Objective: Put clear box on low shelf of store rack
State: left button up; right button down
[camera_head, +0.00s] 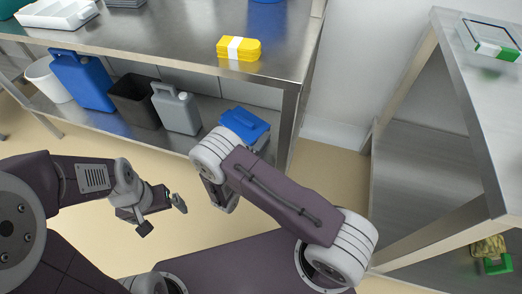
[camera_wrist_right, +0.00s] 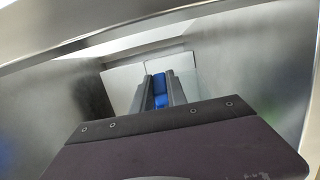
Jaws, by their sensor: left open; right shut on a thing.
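A clear box (camera_head: 489,38) with a green-and-white label lies on the steel top at the far right in the head view. The steel unit under it has lower shelves (camera_head: 425,175); I cannot tell whether it is the store rack. My right gripper (camera_wrist_right: 160,92) is shut on a blue thing (camera_wrist_right: 160,80), largely hidden between the grey fingers. In the head view my right arm hides that gripper. A blue-lidded box (camera_head: 246,122) shows just beyond that arm; I cannot tell whether it is the held thing. My left gripper (camera_head: 161,217) is open and empty above the floor.
A steel table (camera_head: 180,40) carries a yellow pack (camera_head: 238,48) and a white tray (camera_head: 56,13). Its low shelf holds a blue container (camera_head: 82,80), a dark bin (camera_head: 135,100), a grey jerrycan (camera_head: 177,108) and a white bucket (camera_head: 48,80). Steel surfaces closely surround my right gripper.

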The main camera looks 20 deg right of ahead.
notch_tip(320, 180, down, 4)
jog(key=b, duration=0.2)
jog(key=shift+b, duration=0.35)
jog(key=shift+r, duration=0.2)
jog(key=shift+f, duration=0.2)
jog(key=c, duration=1.3)
grip_release()
jog(key=shift+r, duration=0.15)
